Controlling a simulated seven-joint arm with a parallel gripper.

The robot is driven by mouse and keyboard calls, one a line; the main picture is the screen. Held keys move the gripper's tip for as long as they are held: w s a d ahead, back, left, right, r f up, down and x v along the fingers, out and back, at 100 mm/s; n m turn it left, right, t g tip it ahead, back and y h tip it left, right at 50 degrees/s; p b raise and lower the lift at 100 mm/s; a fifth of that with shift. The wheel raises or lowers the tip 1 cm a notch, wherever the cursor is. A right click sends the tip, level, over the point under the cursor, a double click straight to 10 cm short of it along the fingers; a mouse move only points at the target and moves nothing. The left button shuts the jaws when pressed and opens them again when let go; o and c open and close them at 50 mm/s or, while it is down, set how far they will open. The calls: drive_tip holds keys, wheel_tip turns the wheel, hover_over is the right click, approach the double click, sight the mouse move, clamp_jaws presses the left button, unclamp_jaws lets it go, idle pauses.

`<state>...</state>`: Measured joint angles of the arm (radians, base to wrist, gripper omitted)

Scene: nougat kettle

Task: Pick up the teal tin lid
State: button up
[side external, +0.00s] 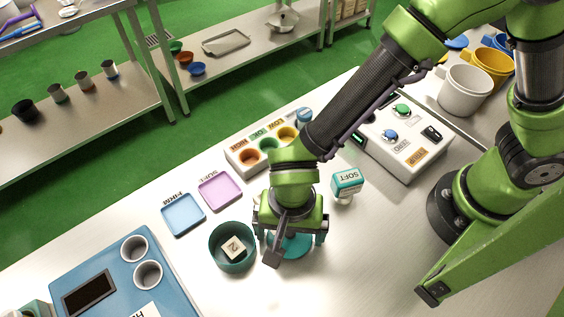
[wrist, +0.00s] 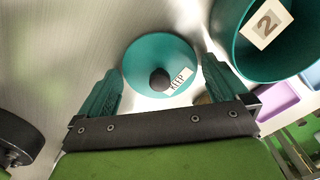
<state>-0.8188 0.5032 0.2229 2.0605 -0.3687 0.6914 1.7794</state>
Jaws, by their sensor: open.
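The teal tin lid (wrist: 150,56) is a round disc with a dark knob in its middle and a white label reading KEEP. It lies on the metal table, and my gripper hides part of it in the side view (side external: 299,248). My gripper (side external: 291,238) is over the lid, pointing down. Its two teal fingers are spread apart, with the lid showing between and beyond them in the wrist view (wrist: 160,70). Nothing is held. The open teal tin (side external: 217,258) stands just left of my gripper in the side view, with a cream numbered block (side external: 234,246) inside it.
A blue tray (side external: 183,214) and a pink tray (side external: 221,190) lie behind the tin. A teal-and-white SOFT stamp-like piece (side external: 347,182) stands right of my gripper. A box with coloured cups (side external: 236,160) and a control box (side external: 418,158) are farther back. The table's front middle is clear.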

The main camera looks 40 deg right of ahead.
drive_tip(key=c, duration=0.7)
drive_tip(key=shift+r, duration=0.15)
drive_tip(key=shift+c, duration=0.2)
wheel_tip(320, 180, up, 8)
drive_tip(key=shift+r, duration=0.15)
drive_tip(key=shift+s+a+r, duration=0.1)
drive_tip(key=shift+r, duration=0.1)
drive_tip(key=w+a+r, duration=0.4)
drive_tip(key=a, duration=0.6)
drive_tip(key=shift+w+d+f, duration=0.1)
drive_tip(key=shift+d+f, duration=0.1)
drive_tip(key=shift+f, duration=1.6)
drive_tip(key=shift+d+f, duration=0.15)
drive_tip(key=shift+f, duration=1.6)
